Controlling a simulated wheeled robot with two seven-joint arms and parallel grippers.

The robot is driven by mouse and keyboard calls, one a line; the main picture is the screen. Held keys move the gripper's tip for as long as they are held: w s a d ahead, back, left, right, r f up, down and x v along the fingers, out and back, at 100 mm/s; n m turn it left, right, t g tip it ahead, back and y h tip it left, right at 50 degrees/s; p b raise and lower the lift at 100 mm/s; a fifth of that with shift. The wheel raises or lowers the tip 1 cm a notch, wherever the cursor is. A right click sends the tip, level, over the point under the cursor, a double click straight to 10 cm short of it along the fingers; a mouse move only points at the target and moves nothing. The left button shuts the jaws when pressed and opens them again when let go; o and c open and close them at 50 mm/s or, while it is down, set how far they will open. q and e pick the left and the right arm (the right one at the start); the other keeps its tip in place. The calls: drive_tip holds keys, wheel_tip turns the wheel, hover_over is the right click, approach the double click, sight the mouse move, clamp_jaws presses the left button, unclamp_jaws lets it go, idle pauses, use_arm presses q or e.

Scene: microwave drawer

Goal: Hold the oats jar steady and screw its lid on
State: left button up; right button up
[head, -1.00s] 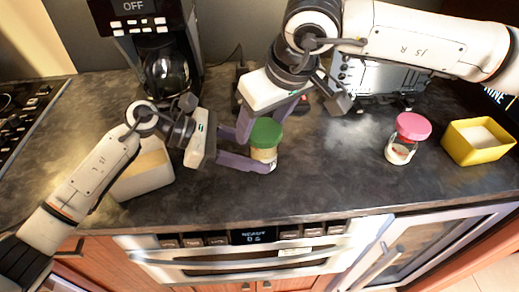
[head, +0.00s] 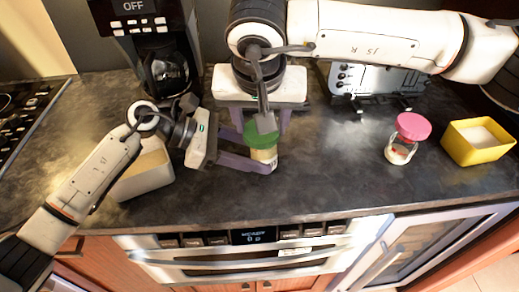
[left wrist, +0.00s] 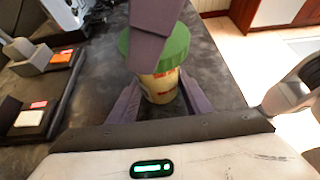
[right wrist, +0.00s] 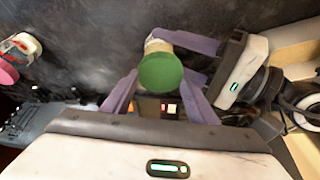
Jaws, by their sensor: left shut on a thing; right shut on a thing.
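The oats jar (head: 265,155) stands upright on the dark counter, and its cream body also shows in the left wrist view (left wrist: 158,88). Its green lid (head: 262,134) sits on top of the jar; I cannot tell how far the thread is engaged. My left gripper (head: 262,163) comes in from the left and is shut on the jar's body. My right gripper (head: 261,124) is above, pointing down, shut on the green lid. In the right wrist view the lid (right wrist: 160,72) lies between its fingertips.
A pink-lidded jar (head: 404,137) and a yellow bin (head: 477,142) stand to the right. A cream container (head: 143,172) is left of my left gripper. A coffee maker (head: 160,50) and a silver toaster (head: 375,78) stand behind. Bare counter lies between the two jars.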

drive_tip(key=m, duration=0.1)
drive_tip(key=m+h, duration=0.1)
drive_tip(key=m, duration=0.1)
drive_tip(key=m+g, duration=0.1)
drive_tip(key=shift+s+a+f+m+h, duration=0.15)
drive_tip(key=shift+s+a+m+h, duration=0.15)
drive_tip(key=m+g+h, duration=0.1)
drive_tip(key=m, duration=0.4)
drive_tip(key=shift+d+m, duration=0.15)
drive_tip(key=shift+m, duration=0.15)
drive_tip(key=o, duration=1.1)
drive_tip(key=shift+d, duration=0.1)
drive_tip(key=shift+c, duration=0.2)
drive_tip(key=n+t, duration=0.1)
drive_tip(key=n, duration=0.3)
drive_tip(key=shift+w+d+n+y, duration=0.1)
drive_tip(key=shift+w+n+y, duration=0.05)
drive_tip(key=shift+n+y, duration=0.25)
drive_tip(key=n, duration=0.2)
drive_tip(key=n+y, duration=0.1)
drive_tip(key=n, duration=0.1)
drive_tip(key=shift+t+y, duration=0.3)
drive_tip(key=n, duration=0.2)
drive_tip(key=n+y, duration=0.1)
drive_tip(key=n, duration=0.1)
drive_tip(key=shift+n+y, duration=0.3)
drive_tip(key=shift+n, duration=0.1)
drive_tip(key=n+y, duration=0.1)
drive_tip(key=n, duration=0.3)
drive_tip(key=shift+n+y, duration=0.4)
